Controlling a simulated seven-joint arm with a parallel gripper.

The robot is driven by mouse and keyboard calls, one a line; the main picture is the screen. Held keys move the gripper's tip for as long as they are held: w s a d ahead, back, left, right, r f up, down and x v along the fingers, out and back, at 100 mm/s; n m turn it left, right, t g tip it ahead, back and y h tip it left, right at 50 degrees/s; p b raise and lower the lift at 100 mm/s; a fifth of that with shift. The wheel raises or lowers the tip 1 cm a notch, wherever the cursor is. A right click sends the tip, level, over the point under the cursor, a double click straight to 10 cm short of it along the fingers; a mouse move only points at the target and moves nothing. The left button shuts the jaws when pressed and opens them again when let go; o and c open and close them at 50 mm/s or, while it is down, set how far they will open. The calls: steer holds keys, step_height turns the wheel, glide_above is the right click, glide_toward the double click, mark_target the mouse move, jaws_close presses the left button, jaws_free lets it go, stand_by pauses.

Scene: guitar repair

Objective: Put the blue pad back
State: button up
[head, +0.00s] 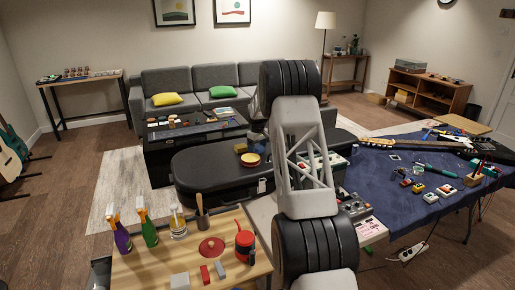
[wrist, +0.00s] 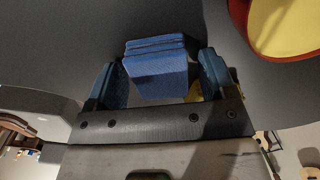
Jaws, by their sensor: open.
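The blue pad (wrist: 158,72) shows in the wrist view as a thick, layered block with a textured face. It lies on a dark surface, between and slightly beyond the fingertips of my gripper (wrist: 163,78). The gripper's two blue-faced fingers stand apart, one on each side of the pad. A gap shows on the left side; contact on the right cannot be made out. A bit of yellow shows beside the right finger. In the head view my arm hides the gripper, and I cannot make out the blue pad for certain.
A wooden bench (head: 150,262) with spray bottles stands at the front left. A blue-covered table (head: 395,190) with tools is on the right.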

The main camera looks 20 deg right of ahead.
mark_target(257, 146)
steer(key=shift+r, duration=0.15)
step_height(257, 146, up, 12)
stand_by(0.7)
stand_by(0.4)
stand_by(0.3)
steer(key=s+a+r+m, duration=0.1)
steer(key=s+a+r, duration=0.55)
steer(key=s, duration=0.45)
steer(key=s+a+r+m+t, duration=0.1)
steer(key=s+a+r, duration=0.55)
steer(key=s, duration=0.45)
steer(key=s+a+r, duration=0.6)
steer(key=s+r, duration=0.1)
steer(key=s, duration=0.5)
steer(key=s+a+m+t, duration=0.1)
steer(key=s+a, duration=0.2)
steer(key=s, duration=0.7)
steer(key=s+a+m, duration=0.1)
steer(key=s+a, duration=0.2)
steer(key=s, duration=0.8)
steer(key=s+a+f, duration=0.1)
steer(key=s+f, duration=0.3)
steer(key=s, duration=0.6)
steer(key=s+a+f, duration=0.2)
steer(key=s+f, duration=0.2)
steer(key=s, duration=0.6)
steer(key=shift+a+f+m+t, duration=0.2)
steer(key=shift+a+m+t, duration=0.1)
steer(key=shift+m, duration=0.1)
